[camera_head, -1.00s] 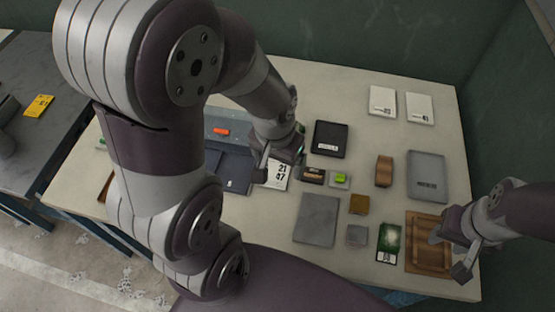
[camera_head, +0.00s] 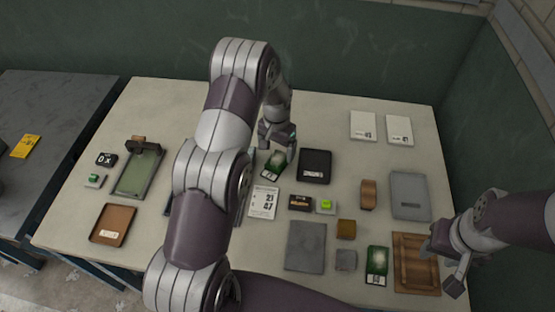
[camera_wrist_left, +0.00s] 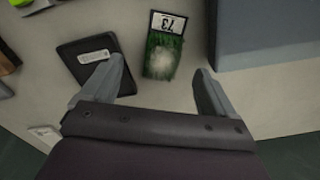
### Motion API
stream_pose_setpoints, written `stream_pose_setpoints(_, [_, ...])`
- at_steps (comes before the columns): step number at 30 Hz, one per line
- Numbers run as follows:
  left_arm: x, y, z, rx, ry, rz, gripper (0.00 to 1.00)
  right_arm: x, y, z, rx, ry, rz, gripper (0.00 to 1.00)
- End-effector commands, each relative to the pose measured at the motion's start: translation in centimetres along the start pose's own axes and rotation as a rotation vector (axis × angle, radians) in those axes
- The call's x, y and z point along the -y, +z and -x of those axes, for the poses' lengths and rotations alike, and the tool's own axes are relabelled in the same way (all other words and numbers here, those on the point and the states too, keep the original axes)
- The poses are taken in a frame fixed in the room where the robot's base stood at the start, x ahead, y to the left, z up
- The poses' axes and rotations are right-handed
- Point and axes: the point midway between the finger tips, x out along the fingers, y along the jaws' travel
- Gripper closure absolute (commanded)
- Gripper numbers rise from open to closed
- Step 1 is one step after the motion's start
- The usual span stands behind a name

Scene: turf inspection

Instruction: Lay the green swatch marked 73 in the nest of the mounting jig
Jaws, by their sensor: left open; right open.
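The green swatch marked 73 (camera_head: 274,163) lies on the table left of a black tray; in the left wrist view (camera_wrist_left: 164,52) its white label reads 73 and its turf has a pale patch. My left gripper (camera_head: 277,140) is open and empty just behind it; its parted fingers (camera_wrist_left: 158,75) show with the swatch ahead between them. My right gripper (camera_head: 443,268) is open by a brown wooden frame (camera_head: 397,285) at the front right. I cannot tell for sure which thing is the mounting jig; a green-bedded plate with a dark bridge (camera_head: 137,180) stands at the left.
The black tray (camera_head: 315,166) is close to the left gripper. Another green swatch (camera_head: 377,265), number unreadable, lies by the wooden frame. A white card (camera_head: 263,202), grey plate (camera_head: 306,246) and small blocks fill the middle. My left arm hides part of a blue-grey block (camera_wrist_left: 265,35).

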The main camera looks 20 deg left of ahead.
Motion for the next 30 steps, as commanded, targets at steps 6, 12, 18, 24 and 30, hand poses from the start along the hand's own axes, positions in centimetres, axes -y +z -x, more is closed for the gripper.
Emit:
stream_pose_setpoints(6, [0.4,0.3,-2.6,0.003,0.001,0.002,0.12,0.0,-0.2,2.0,0.0,0.0,0.0,0.57])
stream_pose_setpoints(12, [0.5,0.3,-5.8,-0.004,-0.002,0.001,0.12,0.0,-0.3,2.7,0.0,0.0,0.0,0.57])
stream_pose_setpoints(18, [0.5,0.2,-6.1,-0.005,-0.002,0.001,0.12,0.0,-0.3,2.5,0.0,0.0,0.0,0.57])
stream_pose_setpoints(24, [0.5,0.3,-6.1,-0.005,-0.002,0.001,0.7,0.0,-0.3,2.5,0.0,0.0,0.0,0.57])
stream_pose_setpoints(30, [0.5,0.3,-6.1,-0.005,-0.002,0.001,0.76,0.0,-0.3,2.5,0.0,0.0,0.0,0.57])
